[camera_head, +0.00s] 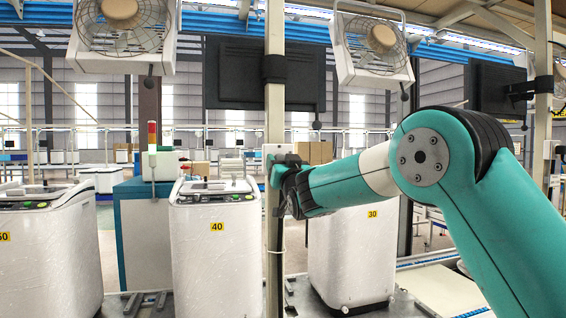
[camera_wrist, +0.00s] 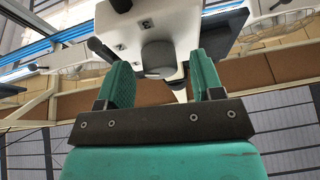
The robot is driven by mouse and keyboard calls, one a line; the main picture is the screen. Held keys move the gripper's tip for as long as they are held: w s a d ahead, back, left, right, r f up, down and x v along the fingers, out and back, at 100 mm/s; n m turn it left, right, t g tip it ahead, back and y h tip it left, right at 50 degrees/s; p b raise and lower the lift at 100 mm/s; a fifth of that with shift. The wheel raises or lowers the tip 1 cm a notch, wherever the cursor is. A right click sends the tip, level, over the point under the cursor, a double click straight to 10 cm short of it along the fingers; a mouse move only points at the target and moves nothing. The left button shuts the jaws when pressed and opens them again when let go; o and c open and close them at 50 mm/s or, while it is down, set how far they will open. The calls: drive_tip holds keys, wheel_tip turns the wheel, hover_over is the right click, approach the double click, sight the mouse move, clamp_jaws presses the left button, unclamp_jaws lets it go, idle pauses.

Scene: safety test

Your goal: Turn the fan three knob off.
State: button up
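A dark round knob (camera_wrist: 158,58) sticks out from a white control box (camera_wrist: 185,25) in the wrist view. My gripper (camera_wrist: 162,66) is open, with one teal finger on each side of the knob. I cannot tell whether the fingers touch it. In the head view, my gripper (camera_head: 273,168) is at the post (camera_head: 274,90), beside a small white box (camera_head: 276,149). The knob is hidden there by my gripper and arm. Two caged fans, left (camera_head: 122,28) and right (camera_head: 374,46), hang overhead.
A dark monitor (camera_head: 236,75) hangs on the post above my gripper. White machines marked 40 (camera_head: 215,260) and 30 (camera_head: 350,260) stand either side of the post. A blue cabinet (camera_head: 138,235) with a signal light stands further left.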

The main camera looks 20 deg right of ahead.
drive_tip(key=c, duration=0.9)
drive_tip(key=shift+n+b, duration=0.35)
drive_tip(key=shift+n, duration=0.05)
drive_tip(key=shift+d+r+n+g+y+b, duration=0.15)
drive_tip(key=shift+n+g+y+b, duration=0.85)
drive_tip(key=shift+n, duration=3.3)
drive_tip(key=shift+a+r+n+g+y+b, duration=0.2)
drive_tip(key=shift+n+g+b, duration=1.45)
drive_tip(key=shift+n, duration=2.65)
drive_tip(key=shift+d+r+n+g+y+b, duration=0.2)
drive_tip(key=shift+n+g+y+b, duration=0.85)
drive_tip(key=shift+n, duration=3.25)
drive_tip(key=shift+h+b, duration=0.35)
drive_tip(key=shift+h, duration=0.1)
